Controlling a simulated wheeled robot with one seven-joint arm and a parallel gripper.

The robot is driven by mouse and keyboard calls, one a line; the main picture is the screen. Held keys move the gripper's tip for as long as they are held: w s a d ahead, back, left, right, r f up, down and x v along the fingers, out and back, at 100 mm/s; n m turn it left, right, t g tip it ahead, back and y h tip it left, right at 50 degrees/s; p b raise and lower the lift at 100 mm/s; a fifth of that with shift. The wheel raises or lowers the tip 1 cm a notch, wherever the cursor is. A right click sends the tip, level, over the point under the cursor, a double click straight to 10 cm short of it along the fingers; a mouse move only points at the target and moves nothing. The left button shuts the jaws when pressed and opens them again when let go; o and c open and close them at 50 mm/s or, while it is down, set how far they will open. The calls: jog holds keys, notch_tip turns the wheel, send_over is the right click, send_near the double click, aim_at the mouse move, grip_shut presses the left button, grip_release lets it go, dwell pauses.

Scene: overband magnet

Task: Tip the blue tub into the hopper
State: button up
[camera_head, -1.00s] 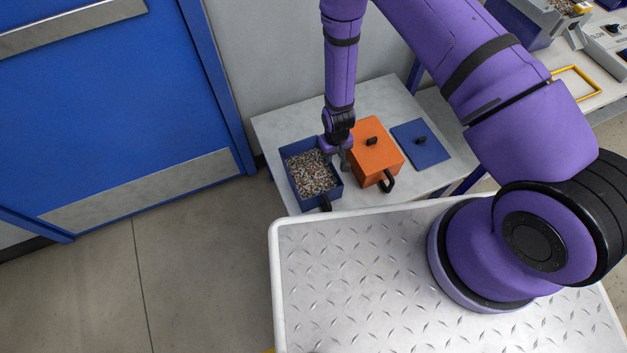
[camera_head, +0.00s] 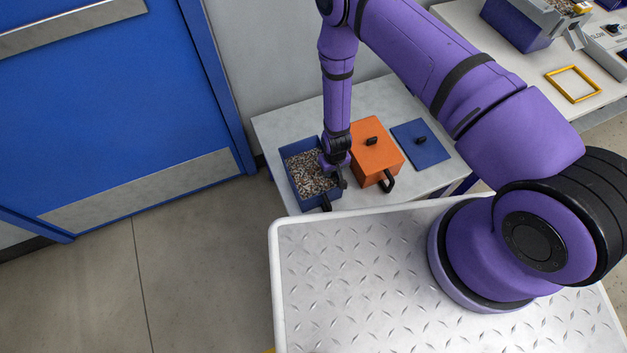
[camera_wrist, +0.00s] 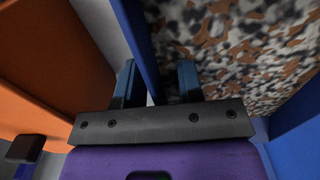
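The blue tub (camera_head: 298,190) stands upright and uncovered on the side table, full of mixed brown, grey and white bits (camera_head: 302,166). A black handle (camera_head: 326,203) sticks out at its near side. My gripper (camera_head: 339,183) points down at the tub's right wall. In the wrist view my gripper (camera_wrist: 158,72) has its two fingers apart, one on each side of the tub's wall (camera_wrist: 139,40); the right finger is over the bits. Whether the fingers touch the wall cannot be told. A blue bin with a grey upper part (camera_head: 515,24), perhaps the hopper, is at the upper right.
An orange lidded box (camera_head: 377,152) stands close right of the tub; it also shows in the wrist view (camera_wrist: 50,60). A blue lid (camera_head: 425,152) lies beyond it. A yellow frame (camera_head: 573,83) lies on the white bench (camera_head: 540,72). A blue door (camera_head: 100,110) is at left.

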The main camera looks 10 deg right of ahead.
grip_shut()
dwell(1.4)
